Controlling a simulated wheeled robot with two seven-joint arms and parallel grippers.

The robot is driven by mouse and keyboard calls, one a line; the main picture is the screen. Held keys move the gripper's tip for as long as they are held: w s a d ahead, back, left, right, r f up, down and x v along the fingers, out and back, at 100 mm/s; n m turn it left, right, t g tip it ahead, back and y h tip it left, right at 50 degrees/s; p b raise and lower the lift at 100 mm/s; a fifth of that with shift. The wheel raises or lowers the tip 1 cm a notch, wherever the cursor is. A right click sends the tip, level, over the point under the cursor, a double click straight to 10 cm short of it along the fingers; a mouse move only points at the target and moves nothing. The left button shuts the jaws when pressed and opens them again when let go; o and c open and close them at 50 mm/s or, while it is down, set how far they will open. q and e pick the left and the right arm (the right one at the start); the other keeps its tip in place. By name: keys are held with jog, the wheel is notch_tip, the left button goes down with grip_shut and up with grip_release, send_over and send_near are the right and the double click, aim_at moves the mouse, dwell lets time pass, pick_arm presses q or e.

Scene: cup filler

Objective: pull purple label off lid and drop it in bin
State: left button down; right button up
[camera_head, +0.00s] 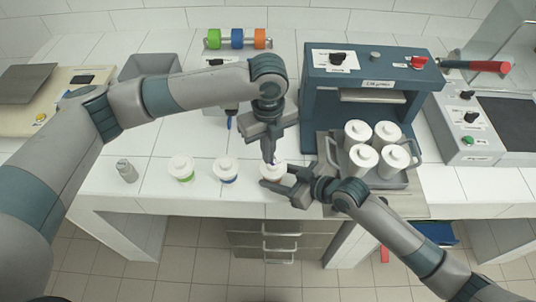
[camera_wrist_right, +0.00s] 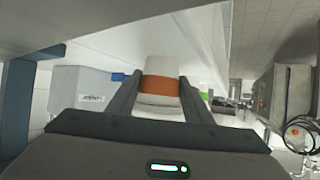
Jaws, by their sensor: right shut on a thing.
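A white lidded cup (camera_head: 272,169) stands near the table's front edge. My right gripper (camera_head: 280,182) is shut on it from the front right. In the right wrist view the cup shows an orange band (camera_wrist_right: 160,89) between the two fingers of my right gripper (camera_wrist_right: 160,98). My left gripper (camera_head: 269,157) points down right at the cup's lid, its tips at or just above the top. Whether its jaws are open or shut is too small to tell. I cannot make out a purple label; the lid top is partly hidden by the left gripper. A grey open bin (camera_head: 150,67) stands at the back left.
Two more lidded cups, with a green band (camera_head: 181,168) and a blue band (camera_head: 225,169), stand to the left beside a small grey bottle (camera_head: 127,171). A tray (camera_head: 341,181) of several white cups and a blue machine (camera_head: 318,95) stand right. Tape rolls (camera_head: 237,39) are behind.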

pick_arm(q)
jog(key=shift+r, duration=1.3)
pick_arm(e)
jog(key=o, duration=0.9)
jog(key=v, duration=1.2)
